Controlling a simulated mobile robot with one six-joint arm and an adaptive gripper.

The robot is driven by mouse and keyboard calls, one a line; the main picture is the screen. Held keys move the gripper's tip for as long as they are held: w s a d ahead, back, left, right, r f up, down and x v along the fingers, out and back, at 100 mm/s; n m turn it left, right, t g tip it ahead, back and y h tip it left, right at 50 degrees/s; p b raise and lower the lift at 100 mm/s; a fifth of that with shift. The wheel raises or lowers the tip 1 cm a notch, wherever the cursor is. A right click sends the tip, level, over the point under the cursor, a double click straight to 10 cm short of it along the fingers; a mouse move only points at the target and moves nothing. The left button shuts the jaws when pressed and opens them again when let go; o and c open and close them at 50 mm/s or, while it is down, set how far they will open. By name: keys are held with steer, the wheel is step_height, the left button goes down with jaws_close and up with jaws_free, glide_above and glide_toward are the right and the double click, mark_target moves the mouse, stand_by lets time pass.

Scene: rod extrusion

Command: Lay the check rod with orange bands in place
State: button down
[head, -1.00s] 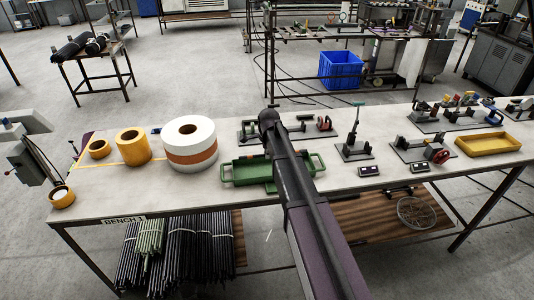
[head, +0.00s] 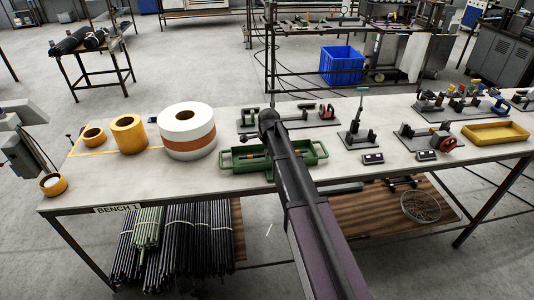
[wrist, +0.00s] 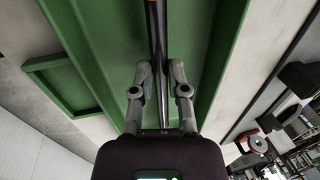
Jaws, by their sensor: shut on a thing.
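The check rod (wrist: 158,32) is dark, with an orange band at the top edge of the wrist view. My gripper (wrist: 161,72) is shut on it, one finger on each side. Behind the rod in that view is the green tray (wrist: 87,72). In the head view the green tray (head: 240,169) stands near the front of the bench, and the rod (head: 252,156) shows as a thin dark line with orange along it, within the tray outline. My arm covers the tray's middle and hides the gripper there. I cannot tell whether the rod touches the tray floor.
A big white roll with an orange stripe (head: 187,134) stands left of the tray, with yellow rolls (head: 129,134) beyond. A fixture with a green-topped post (head: 356,133) and a yellow tray (head: 496,134) are to the right.

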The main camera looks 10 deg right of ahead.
steer(key=shift+f+b, duration=0.35)
steer(key=shift+f, duration=0.2)
steer(key=shift+d, duration=0.15)
stand_by(0.4)
steer(key=c, duration=0.6)
jaws_free()
steer(key=shift+o, duration=0.2)
